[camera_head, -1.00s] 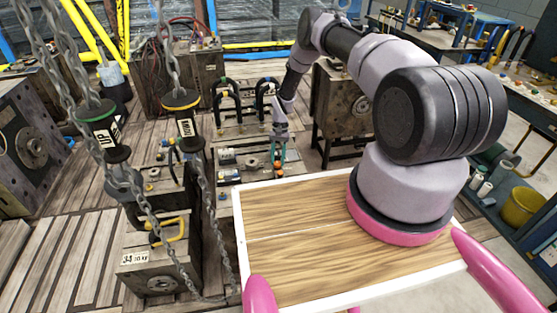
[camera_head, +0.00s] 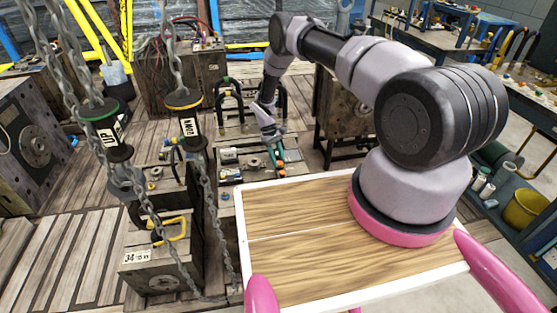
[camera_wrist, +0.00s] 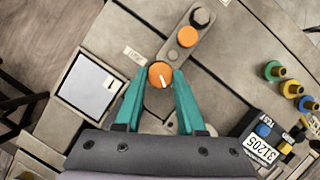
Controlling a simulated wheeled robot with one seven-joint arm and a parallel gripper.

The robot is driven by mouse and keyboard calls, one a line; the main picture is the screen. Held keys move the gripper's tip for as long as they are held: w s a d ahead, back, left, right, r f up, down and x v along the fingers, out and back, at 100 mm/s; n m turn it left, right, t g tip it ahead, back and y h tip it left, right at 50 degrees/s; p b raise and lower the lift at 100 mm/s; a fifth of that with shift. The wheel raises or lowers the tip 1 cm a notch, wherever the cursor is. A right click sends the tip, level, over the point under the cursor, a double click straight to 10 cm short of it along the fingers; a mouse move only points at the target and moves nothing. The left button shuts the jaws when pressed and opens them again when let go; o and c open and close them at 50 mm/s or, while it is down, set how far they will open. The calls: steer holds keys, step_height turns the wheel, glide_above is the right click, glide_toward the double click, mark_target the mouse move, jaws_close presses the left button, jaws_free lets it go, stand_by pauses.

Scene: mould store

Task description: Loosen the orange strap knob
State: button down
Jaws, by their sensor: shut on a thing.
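The orange strap knob (camera_wrist: 160,75) is round with a white pointer line and sits on a grey strap plate in the wrist view. My gripper (camera_wrist: 160,80) has teal fingers, one on each side of this knob, and is shut on it. In the head view my gripper (camera_head: 276,163) reaches down onto the mould block beyond my wooden deck. The knob is too small there to make out clearly.
In the wrist view a label block marked 31205 (camera_wrist: 262,150) and green and yellow fittings (camera_wrist: 273,71) stand at the right. A pale square plate (camera_wrist: 90,85) lies left.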

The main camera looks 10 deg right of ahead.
steer(key=n+t, duration=0.1)
steer(key=n, duration=0.2)
steer(key=n+t+h, duration=0.1)
steer(key=n, duration=0.2)
steer(key=shift+s+a+n+h, duration=0.2)
steer(key=shift+n+h, duration=0.1)
steer(key=shift+n, duration=0.1)
stand_by(0.4)
steer(key=c, duration=0.5)
jaws_free()
steer(key=v, duration=1)
steer(key=shift+a+r, duration=0.2)
steer(key=shift+r, duration=0.2)
